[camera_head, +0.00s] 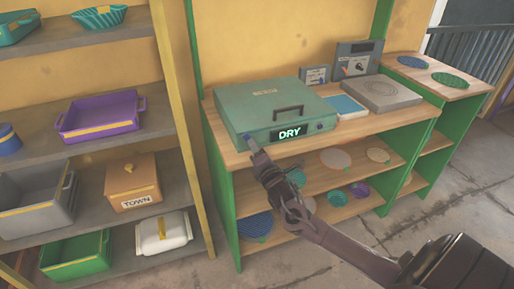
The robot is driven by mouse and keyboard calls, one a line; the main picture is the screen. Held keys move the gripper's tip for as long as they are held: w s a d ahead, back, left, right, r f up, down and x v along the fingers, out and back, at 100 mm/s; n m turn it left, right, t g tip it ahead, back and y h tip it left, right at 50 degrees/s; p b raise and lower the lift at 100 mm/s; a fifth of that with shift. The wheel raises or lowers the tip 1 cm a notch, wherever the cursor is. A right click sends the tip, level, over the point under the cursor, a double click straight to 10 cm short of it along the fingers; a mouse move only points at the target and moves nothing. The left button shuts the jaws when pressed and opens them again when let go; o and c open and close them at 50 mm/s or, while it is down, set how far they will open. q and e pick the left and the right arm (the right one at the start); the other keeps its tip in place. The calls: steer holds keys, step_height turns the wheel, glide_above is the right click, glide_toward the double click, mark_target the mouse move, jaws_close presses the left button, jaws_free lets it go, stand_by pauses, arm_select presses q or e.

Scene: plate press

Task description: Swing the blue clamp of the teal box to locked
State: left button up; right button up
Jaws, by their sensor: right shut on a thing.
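The teal box (258,106) sits on the wooden worktop with its lid down. A dark handle is on its lid, and a lit display (289,133) on its front reads DRY. A small blue clamp (247,136) is at the front left corner, mostly hidden by my gripper. Another small blue part (320,126) shows at the front right. My right gripper (251,143) reaches up from the lower right and is shut on the front left blue clamp. The clamp's exact angle is too small to tell. My left gripper is not in view.
A blue-and-white stack (346,106) and a grey plate device (383,92) stand right of the box. Shelves below the worktop (425,107) hold several round mats. A left rack holds a purple tray (101,114) and several bins.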

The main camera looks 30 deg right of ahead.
steer(key=m+p, duration=0.1)
steer(key=m, duration=0.4)
steer(key=shift+p, duration=0.35)
steer(key=shift+m, duration=0.4)
steer(key=o, duration=1)
steer(key=shift+f, duration=0.1)
